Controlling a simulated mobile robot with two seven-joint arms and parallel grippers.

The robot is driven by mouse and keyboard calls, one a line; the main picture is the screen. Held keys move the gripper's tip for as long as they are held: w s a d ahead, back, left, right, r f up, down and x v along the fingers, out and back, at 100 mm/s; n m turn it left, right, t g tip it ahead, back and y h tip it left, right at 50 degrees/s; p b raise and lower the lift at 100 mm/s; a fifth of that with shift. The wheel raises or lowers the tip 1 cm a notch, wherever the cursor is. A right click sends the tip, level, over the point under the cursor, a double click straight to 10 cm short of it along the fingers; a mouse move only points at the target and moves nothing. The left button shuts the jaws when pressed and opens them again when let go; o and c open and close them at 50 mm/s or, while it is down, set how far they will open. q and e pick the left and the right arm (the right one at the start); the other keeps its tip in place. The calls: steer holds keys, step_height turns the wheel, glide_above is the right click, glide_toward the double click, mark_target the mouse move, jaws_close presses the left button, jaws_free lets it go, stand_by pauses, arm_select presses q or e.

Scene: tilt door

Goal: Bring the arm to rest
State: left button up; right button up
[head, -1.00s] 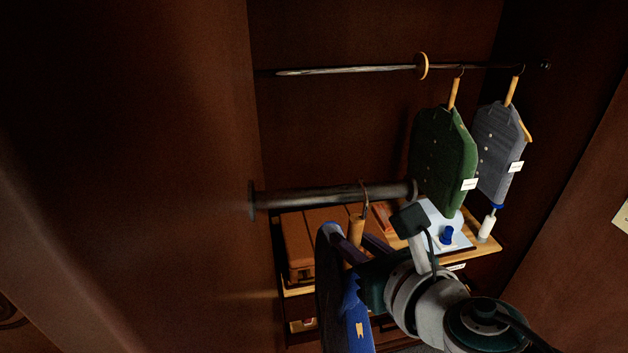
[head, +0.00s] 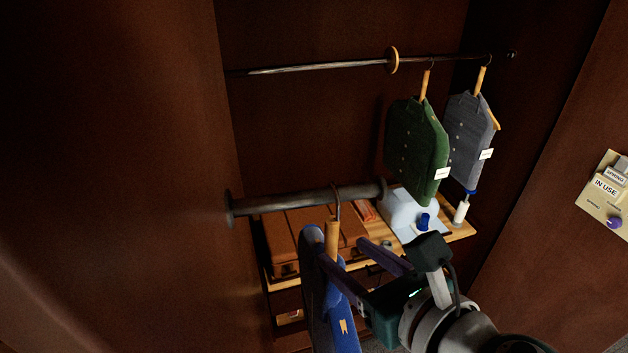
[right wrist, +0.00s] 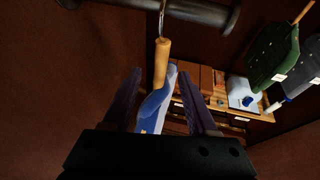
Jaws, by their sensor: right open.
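My right gripper (head: 343,252) is open in the head view, at the right side of a blue garment (head: 318,290) on a wooden hanger (head: 332,240). The hanger's hook is over the short dark front rod (head: 300,199). In the right wrist view the hanger's wooden neck (right wrist: 161,64) shows upright between my two spread fingers, seemingly clear of both. The blue garment (right wrist: 158,105) is below it, partly hidden by my gripper. My left gripper is not in view.
A green garment (head: 415,145) and a grey one (head: 470,135) hang on the rear rod (head: 310,66). Below, a wooden shelf (head: 462,231) carries a brown case (head: 285,245), a blue-topped item and a white bottle (head: 461,212). A labelled panel (head: 605,195) is on the right wall.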

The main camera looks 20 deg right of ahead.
steer(key=s+d+r+m+g+h+p, duration=0.1)
steer(key=s+d+r+m+h+p, duration=0.35)
steer(key=m, duration=0.55)
steer(key=s+d+r+m+g+h+p, duration=0.1)
steer(key=s+d+r+m+h, duration=0.15)
steer(key=d+r+m, duration=0.65)
steer(key=s+a+m+g+y+p, duration=0.2)
steer(key=s+a+m+g, duration=0.2)
steer(key=s+m, duration=0.2)
steer(key=s+a+r+m+g+y+p, duration=0.1)
steer(key=s+a+m+g+y, duration=0.1)
steer(key=s+m, duration=0.5)
steer(key=a+m+g, duration=0.1)
steer(key=a+m, duration=0.1)
steer(key=m, duration=0.2)
steer(key=shift+s+a+g+p, duration=0.15)
steer(key=shift+s+g+p, duration=0.15)
steer(key=shift+g+p, duration=0.1)
